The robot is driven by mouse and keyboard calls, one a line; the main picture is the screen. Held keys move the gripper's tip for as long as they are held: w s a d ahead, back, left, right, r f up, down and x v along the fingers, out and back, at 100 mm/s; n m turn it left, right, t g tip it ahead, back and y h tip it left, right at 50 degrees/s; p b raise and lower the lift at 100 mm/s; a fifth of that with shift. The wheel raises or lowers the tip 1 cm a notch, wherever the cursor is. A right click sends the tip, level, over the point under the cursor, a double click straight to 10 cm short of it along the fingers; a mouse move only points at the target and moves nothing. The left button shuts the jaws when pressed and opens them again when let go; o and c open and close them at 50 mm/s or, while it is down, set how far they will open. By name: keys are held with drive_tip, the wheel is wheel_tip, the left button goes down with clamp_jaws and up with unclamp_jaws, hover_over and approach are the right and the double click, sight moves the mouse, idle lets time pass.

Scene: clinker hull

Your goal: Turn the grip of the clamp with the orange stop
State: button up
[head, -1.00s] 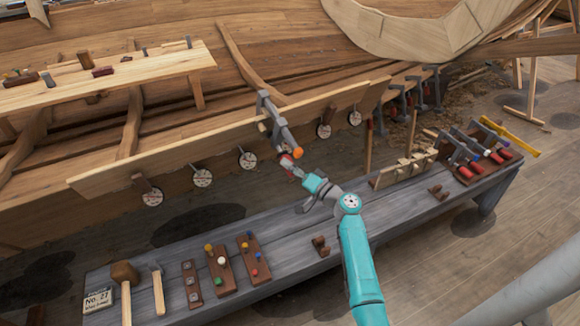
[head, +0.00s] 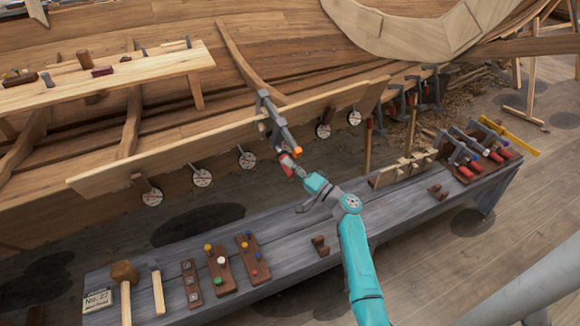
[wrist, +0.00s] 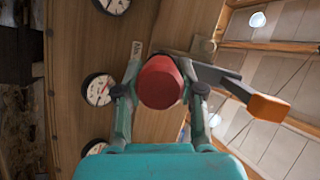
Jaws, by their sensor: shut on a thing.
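The clamp (head: 275,120) with the orange stop (head: 296,149) hangs on the edge of the long plank on the hull. The stop also shows in the wrist view (wrist: 268,107), to the right of the grip. The clamp's red grip (head: 286,161) sits below the bar, and its rounded end (wrist: 160,82) faces the wrist camera. My gripper (wrist: 160,93) is shut on the red grip, with one finger on each side of it. In the head view my gripper (head: 293,168) reaches up to the grip from the lower right.
Round dials (head: 247,158) line the plank's lower edge. Other clamps stand in a rack (head: 478,171) at the bench's right end, and several hang on the hull behind. The grey bench (head: 170,285) below my arm holds mallets and peg boards, with bare stretches between.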

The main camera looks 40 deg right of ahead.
drive_tip(key=o, duration=1.1)
drive_tip(key=shift+f, duration=0.1)
drive_tip(key=shift+o, duration=0.2)
drive_tip(key=v, duration=1.2)
